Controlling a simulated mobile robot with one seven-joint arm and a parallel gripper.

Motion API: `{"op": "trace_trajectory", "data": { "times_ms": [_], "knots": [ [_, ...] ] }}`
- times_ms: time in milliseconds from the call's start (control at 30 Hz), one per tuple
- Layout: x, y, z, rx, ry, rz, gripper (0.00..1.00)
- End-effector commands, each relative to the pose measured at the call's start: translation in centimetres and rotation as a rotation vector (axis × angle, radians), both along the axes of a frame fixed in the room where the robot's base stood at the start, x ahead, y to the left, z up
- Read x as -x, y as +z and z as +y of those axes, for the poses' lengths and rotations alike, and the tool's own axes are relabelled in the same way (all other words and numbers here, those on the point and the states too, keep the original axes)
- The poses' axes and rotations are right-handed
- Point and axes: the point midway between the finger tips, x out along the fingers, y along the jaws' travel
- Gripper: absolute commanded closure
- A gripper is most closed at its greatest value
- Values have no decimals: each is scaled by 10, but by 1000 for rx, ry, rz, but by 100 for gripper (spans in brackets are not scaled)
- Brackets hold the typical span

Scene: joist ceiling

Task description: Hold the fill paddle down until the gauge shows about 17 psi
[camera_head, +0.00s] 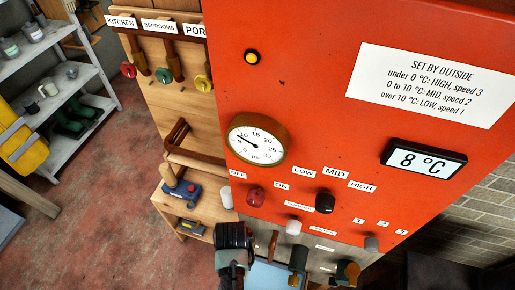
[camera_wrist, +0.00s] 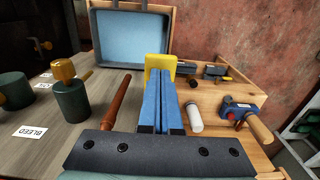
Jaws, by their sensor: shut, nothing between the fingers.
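The round gauge (camera_head: 257,139) on the orange panel is marked 0 to 30 psi. No fill label is readable.
A reddish-brown rod (camera_wrist: 116,101) and a white cylinder (camera_wrist: 193,117) stand on either side of my fingers. A green cylinder with a brass top (camera_wrist: 70,95) is at left, near a BLEED label (camera_wrist: 30,132). A blue-lined tray (camera_wrist: 130,45) lies beyond.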

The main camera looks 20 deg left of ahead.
Motion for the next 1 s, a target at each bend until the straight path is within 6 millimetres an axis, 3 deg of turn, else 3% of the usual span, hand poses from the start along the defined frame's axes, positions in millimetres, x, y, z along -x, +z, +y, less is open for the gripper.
{"op": "trace_trajectory", "data": {
  "times_ms": [433, 1000],
  "knots": [
    [0, -3, 0, 0, 0, 0, 100],
    [0, -26, 0, 0, 0, 0, 100]
  ]
}}
